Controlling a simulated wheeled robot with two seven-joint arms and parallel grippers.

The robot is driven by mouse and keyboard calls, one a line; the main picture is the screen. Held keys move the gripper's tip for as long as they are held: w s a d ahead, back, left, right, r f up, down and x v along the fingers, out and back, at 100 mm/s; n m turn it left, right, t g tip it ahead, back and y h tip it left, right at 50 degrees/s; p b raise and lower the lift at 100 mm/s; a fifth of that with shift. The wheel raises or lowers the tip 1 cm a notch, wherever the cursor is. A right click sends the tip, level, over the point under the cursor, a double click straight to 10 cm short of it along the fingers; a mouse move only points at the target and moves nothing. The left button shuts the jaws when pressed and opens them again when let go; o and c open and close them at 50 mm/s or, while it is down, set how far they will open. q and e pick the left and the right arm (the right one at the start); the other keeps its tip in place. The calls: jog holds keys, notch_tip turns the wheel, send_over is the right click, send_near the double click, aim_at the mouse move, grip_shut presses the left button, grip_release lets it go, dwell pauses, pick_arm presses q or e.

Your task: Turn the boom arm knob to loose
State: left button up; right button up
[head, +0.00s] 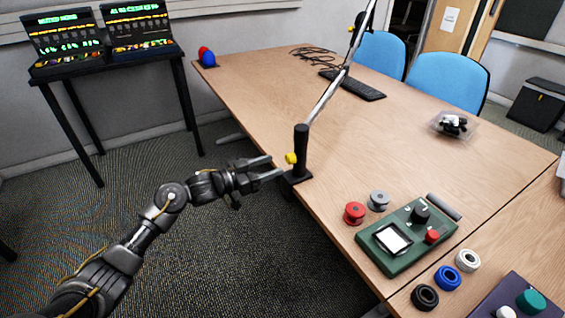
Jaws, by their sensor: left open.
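The boom arm (328,95) rises from a black post (301,152) clamped at the table's near left edge. A small yellow knob (291,158) sits on the left side of the post. My left gripper (270,167) is open, with its fingers pointing right toward the post, close to the knob and slightly left of and below it. I cannot tell whether a finger touches the knob. The gripper holds nothing that I can see. The knob's setting is too small to read. My right gripper does not show.
On the wooden table (420,150) are a green device (407,237), red (354,212) and grey (379,199) spools, several rings, a keyboard (352,85) and black cables (316,56). Blue chairs (447,80) stand behind.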

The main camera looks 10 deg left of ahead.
aim_at(287, 160)
pick_arm(q)
jog(key=shift+x, duration=2.4)
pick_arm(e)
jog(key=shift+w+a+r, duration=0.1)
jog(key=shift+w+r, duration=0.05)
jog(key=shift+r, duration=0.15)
pick_arm(q)
jog(key=c, duration=1)
